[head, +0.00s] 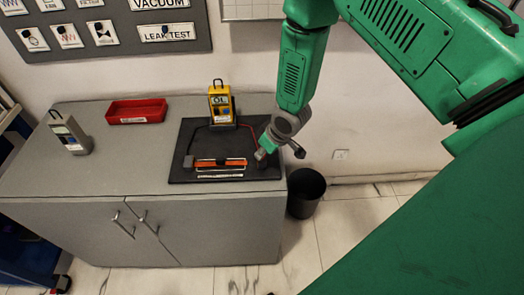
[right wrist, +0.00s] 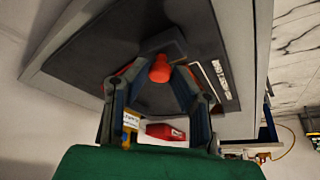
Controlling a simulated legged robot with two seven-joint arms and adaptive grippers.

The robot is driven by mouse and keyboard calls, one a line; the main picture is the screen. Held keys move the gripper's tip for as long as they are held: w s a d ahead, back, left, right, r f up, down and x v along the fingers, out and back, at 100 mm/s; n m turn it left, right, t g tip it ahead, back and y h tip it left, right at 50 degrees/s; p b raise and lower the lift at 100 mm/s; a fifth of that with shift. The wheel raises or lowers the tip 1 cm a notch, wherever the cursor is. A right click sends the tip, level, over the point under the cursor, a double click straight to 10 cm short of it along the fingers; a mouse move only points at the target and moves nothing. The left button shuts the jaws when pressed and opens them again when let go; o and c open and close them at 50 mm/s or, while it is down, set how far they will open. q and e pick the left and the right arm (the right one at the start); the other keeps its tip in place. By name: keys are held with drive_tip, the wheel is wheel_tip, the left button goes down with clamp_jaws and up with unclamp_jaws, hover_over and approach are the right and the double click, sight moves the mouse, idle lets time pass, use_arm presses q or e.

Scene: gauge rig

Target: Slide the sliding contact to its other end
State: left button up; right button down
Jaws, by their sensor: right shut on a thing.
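The sliding-contact rig lies on a black mat (head: 188,138). My right gripper (head: 264,152) comes down at the right end of the bar. In the right wrist view its fingers (right wrist: 160,50) close in around a red knob (right wrist: 159,70), which seems to be the sliding contact's. The fingers largely hide the contact in the head view. My left gripper is not in view.
A pale scale strip (head: 220,176) lies in front of the bar. A red tray (head: 136,111) and a grey meter (head: 70,135) stand left of the mat on the grey cabinet top (head: 110,165). A black bin (head: 305,193) stands on the floor at right.

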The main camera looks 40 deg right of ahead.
drive_tip(key=c, duration=1.5)
unclamp_jaws()
drive_tip(key=shift+s+d+f, duration=0.1)
drive_tip(key=shift+s+d, duration=0.2)
drive_tip(key=shift+d, duration=0.2)
drive_tip(key=shift+o, duration=0.7)
drive_tip(key=shift+a, duration=0.2)
drive_tip(key=shift+d, duration=0.25)
drive_tip(key=shift+s+d+r, duration=0.15)
drive_tip(key=shift+d+r, duration=0.05)
drive_tip(key=shift+r, duration=0.25)
drive_tip(key=a+v, duration=0.1)
drive_tip(key=v, duration=1)
use_arm(q)
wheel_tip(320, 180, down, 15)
drive_tip(key=b, duration=1.5)
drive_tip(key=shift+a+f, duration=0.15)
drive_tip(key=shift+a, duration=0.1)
use_arm(e)
drive_tip(key=s+a+f+m+g, duration=0.1)
drive_tip(key=s+a+f+g, duration=0.1)
drive_tip(key=s+f, duration=1)
drive_tip(key=s+a+f+m+g+h, duration=0.1)
drive_tip(key=s+a+f, duration=0.3)
drive_tip(key=s+f, duration=0.8)
wheel_tip(320, 180, down, 3)
drive_tip(key=shift+a+f+g, duration=0.1)
drive_tip(key=shift+a+g, duration=0.1)
drive_tip(key=shift+g, duration=0.2)
